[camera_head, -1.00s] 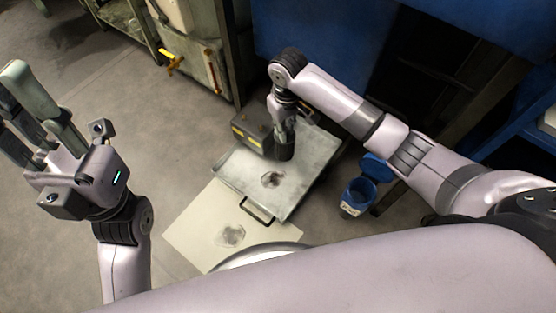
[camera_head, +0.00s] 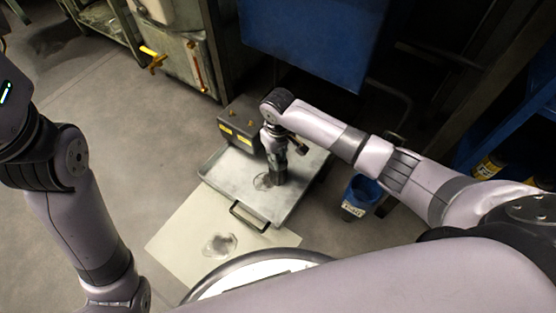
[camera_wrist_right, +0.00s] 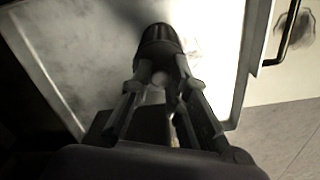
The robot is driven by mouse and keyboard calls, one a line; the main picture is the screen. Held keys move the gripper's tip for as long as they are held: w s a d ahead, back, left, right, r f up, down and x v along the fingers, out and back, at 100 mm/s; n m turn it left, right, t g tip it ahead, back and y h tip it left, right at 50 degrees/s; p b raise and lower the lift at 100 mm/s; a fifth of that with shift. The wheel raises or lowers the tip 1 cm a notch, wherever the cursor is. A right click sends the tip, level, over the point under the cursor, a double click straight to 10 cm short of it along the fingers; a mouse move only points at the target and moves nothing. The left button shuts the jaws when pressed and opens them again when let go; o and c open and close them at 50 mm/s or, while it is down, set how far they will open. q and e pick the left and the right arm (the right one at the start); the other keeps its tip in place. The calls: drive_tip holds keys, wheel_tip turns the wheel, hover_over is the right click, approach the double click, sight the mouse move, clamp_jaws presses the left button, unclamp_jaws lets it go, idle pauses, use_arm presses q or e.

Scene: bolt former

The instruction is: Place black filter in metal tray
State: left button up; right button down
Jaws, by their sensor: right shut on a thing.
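The metal tray (camera_head: 215,181) lies low on the floor area in the head view, with a dark handle on its near side. My right gripper (camera_head: 273,150) is above it, pointing down, shut on the black filter (camera_head: 278,174). In the right wrist view the fingers (camera_wrist_right: 158,78) grip the rear end of the dark cylindrical filter (camera_wrist_right: 158,40), with the tray surface (camera_wrist_right: 210,45) behind it. The filter is over the tray's interior beside a dark stain. I cannot tell whether it touches the tray. My left gripper's fingers are outside the head view; only its arm shows.
A dark box with yellow labels (camera_head: 235,137) stands against the tray's far left side. A blue bin (camera_head: 361,192) stands to the right. A pale stained sheet (camera_head: 180,235) lies in front of the tray. A blue machine (camera_head: 310,45) rises behind.

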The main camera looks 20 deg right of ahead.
drive_tip(key=shift+f, duration=0.3)
drive_tip(key=c, duration=1.5)
unclamp_jaws()
drive_tip(key=shift+c, duration=0.2)
